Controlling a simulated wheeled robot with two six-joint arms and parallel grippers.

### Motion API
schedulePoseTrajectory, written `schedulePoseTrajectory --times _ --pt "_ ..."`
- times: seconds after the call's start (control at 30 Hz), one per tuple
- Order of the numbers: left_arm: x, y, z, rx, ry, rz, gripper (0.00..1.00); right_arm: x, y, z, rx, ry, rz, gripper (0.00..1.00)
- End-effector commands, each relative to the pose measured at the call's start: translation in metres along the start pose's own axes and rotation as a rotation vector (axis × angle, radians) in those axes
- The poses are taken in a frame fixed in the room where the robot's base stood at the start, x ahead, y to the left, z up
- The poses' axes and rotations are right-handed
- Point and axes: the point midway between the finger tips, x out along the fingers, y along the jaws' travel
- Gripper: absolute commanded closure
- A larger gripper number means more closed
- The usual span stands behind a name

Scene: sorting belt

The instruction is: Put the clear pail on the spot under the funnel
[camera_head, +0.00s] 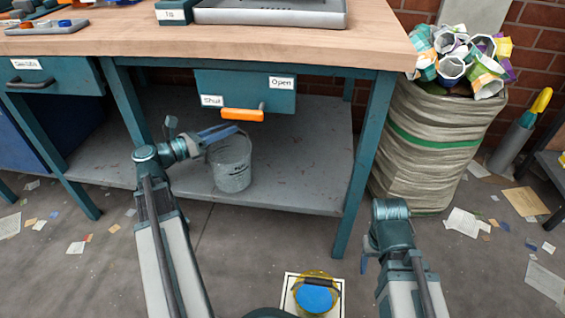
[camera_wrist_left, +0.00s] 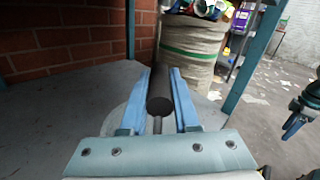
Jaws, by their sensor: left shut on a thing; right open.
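The clear pail (camera_head: 231,172) is a grey, see-through bucket at the lower shelf, below the teal box. My left gripper (camera_head: 222,132) is at its top and is shut on a dark round handle grip, which shows between the blue fingers in the left wrist view (camera_wrist_left: 160,100). The pail's pale round rim shows partly beneath the fingers there. I cannot tell whether its base touches the shelf. No funnel outlet or marked spot shows clearly under the teal box (camera_head: 246,92). My right gripper (camera_head: 367,264) is open, low in front of the bench.
The box has an orange lever (camera_head: 243,115) between labels Shut and Open. A yellow pail (camera_head: 313,296) with blue contents stands on a white, dark-edged square at the front. Bench legs (camera_head: 366,165) frame the shelf (camera_head: 310,150). A full sack (camera_head: 432,145) stands right.

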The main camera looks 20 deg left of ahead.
Motion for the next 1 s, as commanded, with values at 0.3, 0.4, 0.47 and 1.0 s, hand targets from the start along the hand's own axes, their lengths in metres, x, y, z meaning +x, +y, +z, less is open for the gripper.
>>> schedulePoseTrajectory --times 0.3,0.4,0.47,1.0 --pt "0.022 0.001 0.0 0.0 0.0 -0.002 1.0 0.0 0.0 0.0 0.0 0.0 0.0 0.4" --pt "0.049 0.001 0.0 0.0 0.0 -0.003 1.0 0.0 0.0 0.0 0.0 0.0 0.0 0.4" --pt "0.064 0.001 0.0 0.0 0.0 -0.003 1.0 0.0 0.0 0.0 0.0 0.0 0.0 0.4" --pt "0.175 0.002 0.0 0.0 -0.001 0.001 1.0 0.0 0.0 0.0 0.0 0.0 0.0 0.4"
